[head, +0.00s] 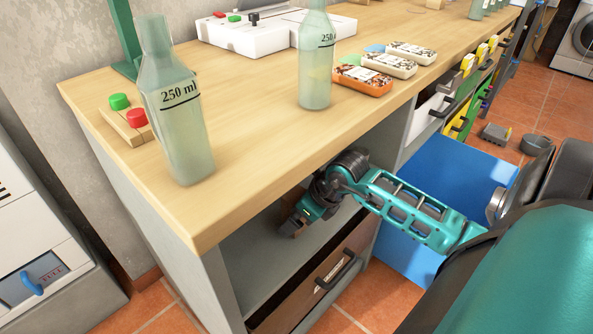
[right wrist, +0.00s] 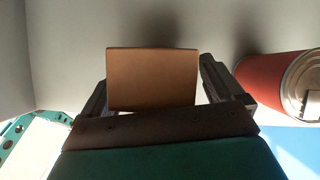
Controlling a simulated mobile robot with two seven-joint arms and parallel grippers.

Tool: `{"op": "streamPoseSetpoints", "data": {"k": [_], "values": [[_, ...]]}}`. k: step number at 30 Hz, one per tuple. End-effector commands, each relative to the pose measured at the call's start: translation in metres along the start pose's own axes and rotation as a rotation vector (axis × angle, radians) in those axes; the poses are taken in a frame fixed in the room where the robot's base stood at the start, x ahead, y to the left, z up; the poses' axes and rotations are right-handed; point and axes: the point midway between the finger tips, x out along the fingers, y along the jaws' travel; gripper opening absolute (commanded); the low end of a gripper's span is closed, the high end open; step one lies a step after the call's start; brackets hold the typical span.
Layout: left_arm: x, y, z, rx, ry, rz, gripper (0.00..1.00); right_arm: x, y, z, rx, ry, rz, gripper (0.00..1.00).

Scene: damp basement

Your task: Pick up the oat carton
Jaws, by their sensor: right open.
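In the right wrist view, a plain brown box-shaped thing (right wrist: 152,80), likely the oat carton, stands between the two fingers of my right gripper (right wrist: 156,82). No label shows on the face towards me. The fingers are apart, one on each side of it; I cannot tell whether either touches it. In the head view, my right gripper (head: 294,222) reaches into the open shelf (head: 268,262) under the wooden counter. The carton cannot be made out there. My left gripper is not in view.
A red can (right wrist: 272,84) lies close to the right finger in the wrist view. The counter (head: 235,150) overhangs the shelf and carries bottles (head: 182,115) near its edge. A brown drawer (head: 318,283) is below. A blue panel (head: 465,190) lies beneath my arm.

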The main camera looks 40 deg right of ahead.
Motion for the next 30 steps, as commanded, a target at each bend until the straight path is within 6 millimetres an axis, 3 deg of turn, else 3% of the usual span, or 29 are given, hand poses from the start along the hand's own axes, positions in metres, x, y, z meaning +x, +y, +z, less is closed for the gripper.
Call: {"op": "streamPoseSetpoints", "data": {"k": [5, 22, 30], "values": [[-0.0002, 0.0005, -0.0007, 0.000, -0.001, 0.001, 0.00, -0.0005, 0.0000, 0.0001, 0.000, 0.000, 0.000, 0.92], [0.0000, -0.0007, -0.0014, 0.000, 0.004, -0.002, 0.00, -0.0006, 0.0000, -0.0002, 0.000, 0.000, 0.000, 0.38], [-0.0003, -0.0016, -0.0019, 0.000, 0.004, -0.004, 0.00, -0.0015, 0.0000, 0.0003, -0.001, 0.000, 0.000, 0.37]]}}
